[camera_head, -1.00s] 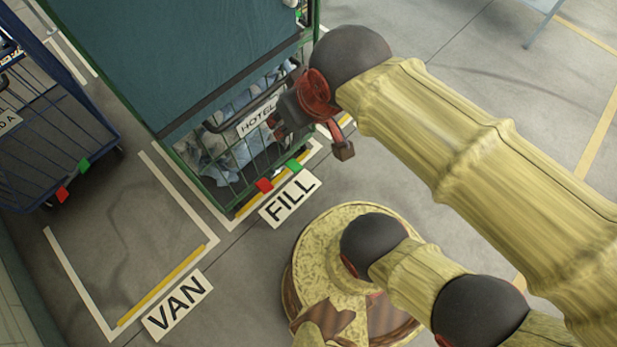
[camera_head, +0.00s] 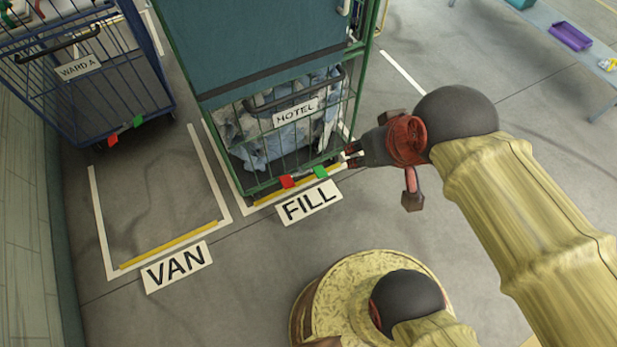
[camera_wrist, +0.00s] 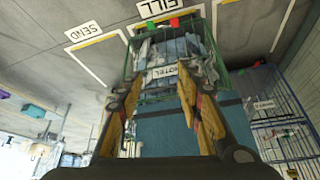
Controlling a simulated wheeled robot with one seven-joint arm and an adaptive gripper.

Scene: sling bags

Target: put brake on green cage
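The green cage (camera_head: 262,188) stands in the bay marked FILL, with a HOTEL sign (camera_head: 297,112), light cloth inside and a dark teal cover above. A red tab (camera_head: 287,181) and a green tab (camera_head: 321,172) sit low on its front edge. My gripper (camera_head: 350,155) is beside the cage's lower right front corner, near the green tab; I cannot tell if it touches. In the wrist view the gripper (camera_wrist: 158,98) shows its fingers spread with nothing held. The green cage (camera_wrist: 136,95) appears upside down beyond them, its tabs at the top.
A blue cage (camera_head: 60,118) with a WARD A sign (camera_head: 80,68) stands at the left, with its own red and green tabs. The VAN bay (camera_head: 160,205) is empty floor. A bench (camera_head: 545,22) with a purple tray (camera_head: 570,37) is at the upper right.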

